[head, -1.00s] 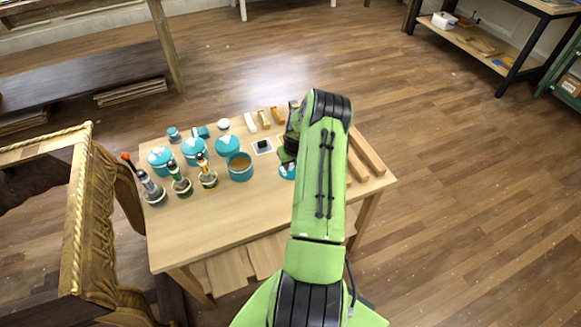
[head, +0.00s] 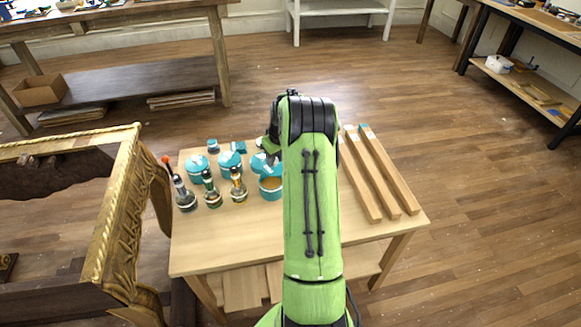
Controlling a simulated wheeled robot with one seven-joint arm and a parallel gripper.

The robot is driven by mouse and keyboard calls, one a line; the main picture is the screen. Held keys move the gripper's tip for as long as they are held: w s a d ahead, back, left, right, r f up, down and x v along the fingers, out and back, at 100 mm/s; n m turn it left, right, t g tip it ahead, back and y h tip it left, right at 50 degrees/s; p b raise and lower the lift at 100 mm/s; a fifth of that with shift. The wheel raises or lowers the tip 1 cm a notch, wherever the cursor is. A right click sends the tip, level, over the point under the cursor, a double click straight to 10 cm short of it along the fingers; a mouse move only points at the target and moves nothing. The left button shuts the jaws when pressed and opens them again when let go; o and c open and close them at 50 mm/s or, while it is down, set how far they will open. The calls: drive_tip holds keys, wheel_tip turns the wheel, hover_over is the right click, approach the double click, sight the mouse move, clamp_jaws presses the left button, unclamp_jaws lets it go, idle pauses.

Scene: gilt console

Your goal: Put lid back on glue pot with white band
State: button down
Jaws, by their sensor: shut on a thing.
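The open glue pot (head: 271,190) is teal with amber-brown glue showing, at the right end of the pots, just left of my arm. My gripper (head: 268,152) is shut, low over the back of the table, just behind the open pot. It holds a thing, apparently the teal lid, mostly hidden by the gripper and arm. Lidded teal pots (head: 200,171) (head: 230,165) stand to the left; another is partly hidden near my gripper.
Wooden strips (head: 381,172) lie on the table's right. The table's front (head: 230,245) is clear. A gilt console (head: 110,215) stands close on the left.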

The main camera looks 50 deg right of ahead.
drive_tip(key=shift+w+a+r+n, duration=0.15)
drive_tip(key=shift+w+a+n, duration=0.15)
drive_tip(key=shift+w+a, duration=0.3)
drive_tip(key=shift+d+f+b, duration=0.1)
drive_tip(key=shift+f+b, duration=2.15)
drive_tip(key=shift+f, duration=0.85)
drive_tip(key=shift+f, duration=0.15)
drive_tip(key=shift+c, duration=1.7)
unclamp_jaws()
drive_tip(key=shift+r+p, duration=2.5)
drive_tip(key=shift+r, duration=1.1)
